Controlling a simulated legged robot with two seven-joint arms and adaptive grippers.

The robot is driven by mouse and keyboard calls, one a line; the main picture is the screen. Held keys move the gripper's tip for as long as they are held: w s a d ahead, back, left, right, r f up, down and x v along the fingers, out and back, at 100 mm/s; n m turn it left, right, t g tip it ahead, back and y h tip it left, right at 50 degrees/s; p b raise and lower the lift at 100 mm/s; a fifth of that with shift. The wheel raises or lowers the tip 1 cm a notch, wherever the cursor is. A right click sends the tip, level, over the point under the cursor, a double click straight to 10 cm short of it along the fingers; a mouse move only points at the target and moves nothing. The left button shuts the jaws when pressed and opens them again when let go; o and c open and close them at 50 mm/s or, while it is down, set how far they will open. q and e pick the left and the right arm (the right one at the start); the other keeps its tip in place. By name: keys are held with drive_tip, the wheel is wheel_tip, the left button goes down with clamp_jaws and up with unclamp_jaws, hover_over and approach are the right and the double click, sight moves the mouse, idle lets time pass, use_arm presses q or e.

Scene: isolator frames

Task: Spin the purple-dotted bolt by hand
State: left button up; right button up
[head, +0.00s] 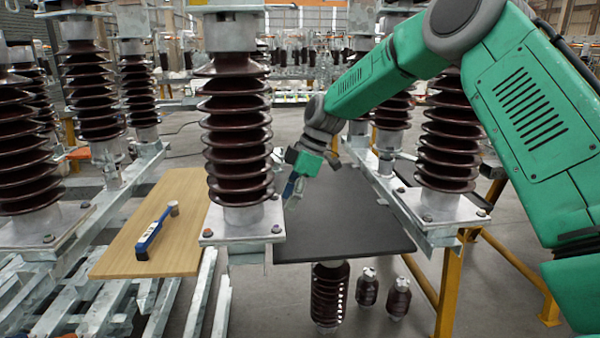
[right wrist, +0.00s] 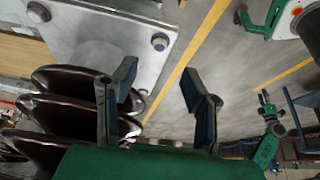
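A bolt with a purple dot (right wrist: 160,42) stands at a corner of a grey metal base plate (right wrist: 100,30) in the right wrist view. In the head view, a bolt (head: 277,229) with a dark, purplish top sits at the front right corner of the central insulator's plate (head: 243,238); I cannot tell surely that it is the same one. My right gripper (right wrist: 158,88) is open in the wrist view, its blue-padded fingers apart and short of the bolt, with nothing held. In the head view, the right gripper (head: 292,190) is just right of the central insulator. My left gripper is not in view.
The ribbed brown insulator (head: 236,130) rises close beside the right gripper. A dark tabletop (head: 345,215) lies under it. A wooden board (head: 180,240) at left carries a blue tool (head: 152,236). More insulators (head: 448,135) stand on metal frames around.

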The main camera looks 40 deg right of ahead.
drive_tip(key=v, duration=0.6)
drive_tip(key=shift+r+p, duration=0.25)
drive_tip(key=shift+p, duration=0.15)
drive_tip(key=shift+d, duration=0.15)
